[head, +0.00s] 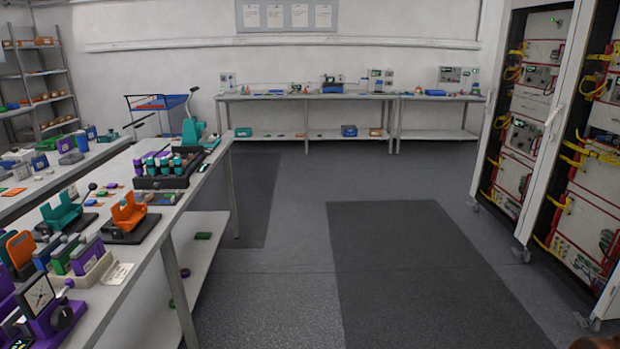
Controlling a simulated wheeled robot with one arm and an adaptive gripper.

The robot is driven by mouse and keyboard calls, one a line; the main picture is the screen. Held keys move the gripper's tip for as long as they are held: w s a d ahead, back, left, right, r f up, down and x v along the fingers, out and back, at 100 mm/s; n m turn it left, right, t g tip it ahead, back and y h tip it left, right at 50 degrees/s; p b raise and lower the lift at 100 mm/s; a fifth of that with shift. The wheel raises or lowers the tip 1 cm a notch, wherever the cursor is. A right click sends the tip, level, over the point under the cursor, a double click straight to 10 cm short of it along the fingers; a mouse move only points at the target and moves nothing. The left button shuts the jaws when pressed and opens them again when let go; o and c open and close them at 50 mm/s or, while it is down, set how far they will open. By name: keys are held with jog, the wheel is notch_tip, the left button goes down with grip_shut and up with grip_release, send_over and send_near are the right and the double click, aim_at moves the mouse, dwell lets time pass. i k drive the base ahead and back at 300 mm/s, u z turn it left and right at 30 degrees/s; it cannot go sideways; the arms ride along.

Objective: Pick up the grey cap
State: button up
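I cannot make out a grey cap for certain in the head view. Many small parts lie on the long workbench (150,256) at the left, and they are too small to tell apart. A small dark grey piece (71,158) lies on the bench behind it, but I cannot tell what it is. My gripper is not in view.
Orange (128,212) and teal (61,212) fixtures and a dark rack of cylinders (168,170) stand on the left workbench. A blue cart (160,102) and a back bench (310,97) stand beyond. Open cabinets (525,110) line the right. The middle floor (420,270) is clear.

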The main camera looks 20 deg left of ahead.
aim_at(49, 242)
jog(key=u, duration=0.75)
jog(key=i, duration=1.05)
jog(key=u, duration=2.25)
jog(key=i, duration=1.5)
jog(key=u, duration=0.6)
